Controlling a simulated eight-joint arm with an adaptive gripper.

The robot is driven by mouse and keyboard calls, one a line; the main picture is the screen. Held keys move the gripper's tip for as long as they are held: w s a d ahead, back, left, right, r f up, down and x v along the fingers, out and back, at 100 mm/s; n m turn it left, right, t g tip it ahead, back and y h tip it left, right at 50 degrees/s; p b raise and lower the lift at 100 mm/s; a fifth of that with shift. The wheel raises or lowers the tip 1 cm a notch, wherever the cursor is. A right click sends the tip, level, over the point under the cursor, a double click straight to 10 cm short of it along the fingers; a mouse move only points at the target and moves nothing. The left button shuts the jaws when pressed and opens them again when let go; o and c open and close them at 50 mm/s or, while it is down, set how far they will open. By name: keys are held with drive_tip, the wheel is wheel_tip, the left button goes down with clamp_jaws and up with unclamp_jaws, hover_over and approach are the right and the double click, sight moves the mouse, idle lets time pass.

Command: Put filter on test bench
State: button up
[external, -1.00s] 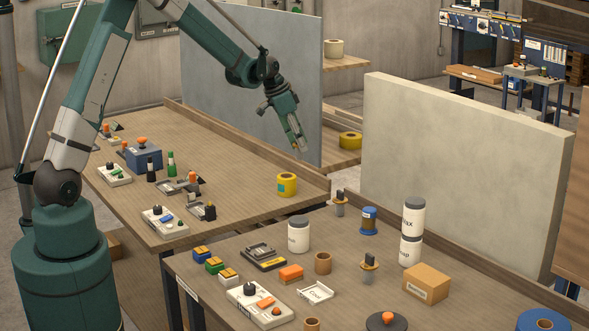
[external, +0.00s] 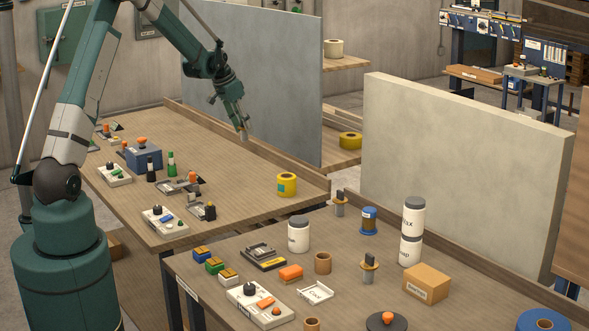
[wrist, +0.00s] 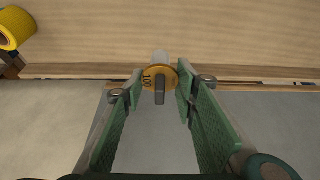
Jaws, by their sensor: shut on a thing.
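My gripper (external: 243,134) is above the far part of the left wooden bench (external: 235,185), in front of the grey partition. In the wrist view my gripper (wrist: 161,84) is shut on a small part with a yellow round collar marked 100 and a grey tab, seemingly the filter (wrist: 170,76). The filter is held clear of the bench. In the external view it is too small to read. Which surface is called the test bench is not labelled legibly.
A yellow tape roll (external: 287,184) stands near the left bench's right end. A blue box (external: 143,155), bottles and switch units crowd its left side; its middle is clear. The front table holds white jars (external: 299,234), a cardboard box (external: 426,284) and similar posts with collars (external: 369,268).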

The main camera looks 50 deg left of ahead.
sight(243, 140)
drive_tip(key=shift+s+a, duration=0.15)
drive_tip(key=shift+a, duration=0.3)
drive_tip(key=shift+f, duration=3.15)
drive_tip(key=shift+f, duration=0.1)
drive_tip(key=shift+f, duration=1.8)
drive_tip(key=shift+f, duration=0.1)
drive_tip(key=o, duration=0.5)
drive_tip(key=shift+f+b, duration=0.1)
drive_tip(key=shift+b, duration=0.2)
drive_tip(key=shift+c, duration=0.2)
drive_tip(key=o, duration=0.4)
